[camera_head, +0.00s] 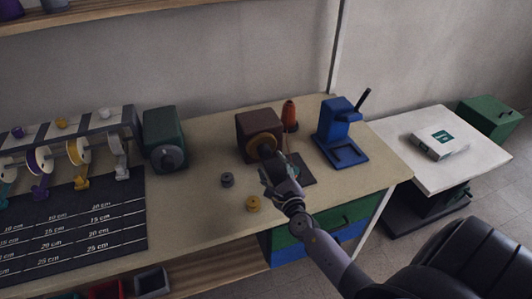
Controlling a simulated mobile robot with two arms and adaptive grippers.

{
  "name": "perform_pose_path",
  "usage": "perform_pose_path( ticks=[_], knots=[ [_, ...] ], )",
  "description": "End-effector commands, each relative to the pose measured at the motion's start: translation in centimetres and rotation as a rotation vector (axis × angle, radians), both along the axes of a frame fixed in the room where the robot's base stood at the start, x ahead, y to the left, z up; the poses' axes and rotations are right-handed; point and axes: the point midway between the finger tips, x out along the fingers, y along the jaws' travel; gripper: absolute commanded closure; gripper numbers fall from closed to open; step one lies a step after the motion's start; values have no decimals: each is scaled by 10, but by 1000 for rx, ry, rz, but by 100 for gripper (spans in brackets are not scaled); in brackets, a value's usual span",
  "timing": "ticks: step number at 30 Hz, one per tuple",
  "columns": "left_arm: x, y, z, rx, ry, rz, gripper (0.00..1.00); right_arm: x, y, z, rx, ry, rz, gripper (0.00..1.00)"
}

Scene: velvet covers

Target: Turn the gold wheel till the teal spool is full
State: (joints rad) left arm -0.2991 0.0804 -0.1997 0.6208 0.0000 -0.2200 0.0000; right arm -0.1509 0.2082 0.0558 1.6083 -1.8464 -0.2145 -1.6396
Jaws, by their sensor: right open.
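The gold wheel (262,144) is on the front of a brown box (255,122) on the table. My right gripper (277,168) is open just in front of and below the wheel, partly overlapping its lower edge in the picture; I cannot tell whether it touches. No clear teal spool shows. A teal clip (6,192) is at the left picture edge, by the spool rack, and the spool there is cut off. My left gripper is not in view.
A green box with a grey wheel (168,157) stands left of the brown box. An orange cone (289,114) and a blue press (341,133) stand right. Small grey (227,180) and gold (253,204) pieces lie in front.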

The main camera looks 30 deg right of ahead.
Motion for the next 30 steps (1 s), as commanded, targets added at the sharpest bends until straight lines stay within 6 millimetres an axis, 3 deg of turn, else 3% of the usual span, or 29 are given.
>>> perform_pose_path(
  ticks=[3, 10, 22, 30],
  knots=[
    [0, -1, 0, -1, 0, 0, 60, 25, -6, 1, -1, -2, 0, 44],
    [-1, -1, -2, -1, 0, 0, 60, 53, -13, 0, 2, -1, 1, 44],
    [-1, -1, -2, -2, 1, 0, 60, 60, -14, 0, 1, 0, 0, 44],
    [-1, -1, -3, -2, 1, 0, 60, 60, -14, 0, 2, 0, 0, 62]
  ],
)
